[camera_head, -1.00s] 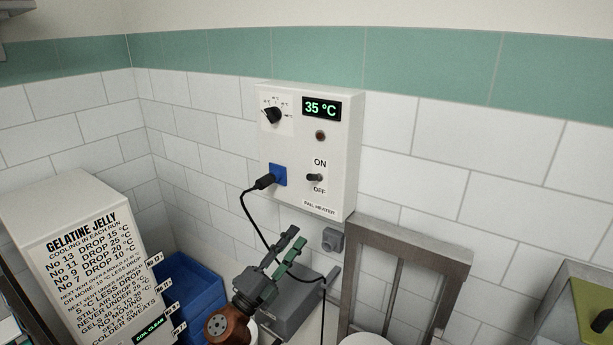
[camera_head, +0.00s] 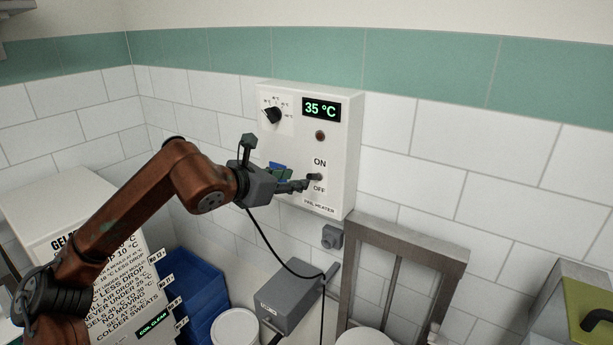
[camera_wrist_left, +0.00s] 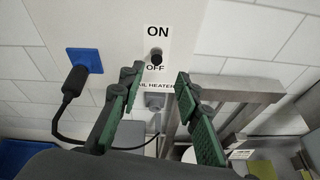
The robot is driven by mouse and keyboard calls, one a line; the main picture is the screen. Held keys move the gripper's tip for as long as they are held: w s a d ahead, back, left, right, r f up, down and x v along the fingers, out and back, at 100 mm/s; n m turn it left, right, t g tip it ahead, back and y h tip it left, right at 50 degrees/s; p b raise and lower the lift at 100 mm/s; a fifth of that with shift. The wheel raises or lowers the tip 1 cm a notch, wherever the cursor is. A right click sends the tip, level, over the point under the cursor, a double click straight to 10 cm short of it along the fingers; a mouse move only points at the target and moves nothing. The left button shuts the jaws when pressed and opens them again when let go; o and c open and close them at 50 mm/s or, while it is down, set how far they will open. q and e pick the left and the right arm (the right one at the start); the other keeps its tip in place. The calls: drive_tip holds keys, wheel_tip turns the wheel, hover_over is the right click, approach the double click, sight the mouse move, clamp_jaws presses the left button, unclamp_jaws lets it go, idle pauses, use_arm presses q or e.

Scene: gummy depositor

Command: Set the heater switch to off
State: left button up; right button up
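The white heater box (camera_head: 340,150) is on the tiled wall, its display reading 35 °C. Its small black switch (camera_head: 316,177) sits between the ON and OFF labels; I cannot tell which way it is set. It also shows in the left wrist view (camera_wrist_left: 155,57). My left gripper (camera_head: 276,163) is open and empty in front of the box's lower part. In the head view one finger overlaps the switch's left side; contact is unclear. In the left wrist view the switch appears just beyond the gap between the fingertips (camera_wrist_left: 157,78). My right gripper is out of view.
A black knob (camera_head: 272,115) is at the box's upper left. A blue socket with a black plug (camera_wrist_left: 74,82) and hanging cable is left of the switch. A metal frame (camera_head: 455,262) stands below right. A sign box (camera_head: 30,200) and blue bin (camera_head: 205,300) are lower left.

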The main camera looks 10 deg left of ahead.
sight(309, 177)
use_arm(q)
drive_tip(key=p+x, duration=0.1)
drive_tip(key=x, duration=0.2)
drive_tip(key=p+x, duration=0.2)
drive_tip(key=x, duration=0.1)
drive_tip(key=shift+w+a+r, duration=0.1)
drive_tip(key=shift+w+a, duration=0.05)
drive_tip(key=shift+w, duration=0.25)
drive_tip(key=shift+w+d+f, duration=0.2)
drive_tip(key=shift+w+f, duration=0.15)
drive_tip(key=shift+w, duration=0.15)
drive_tip(key=shift+c, duration=0.6)
clamp_jaws()
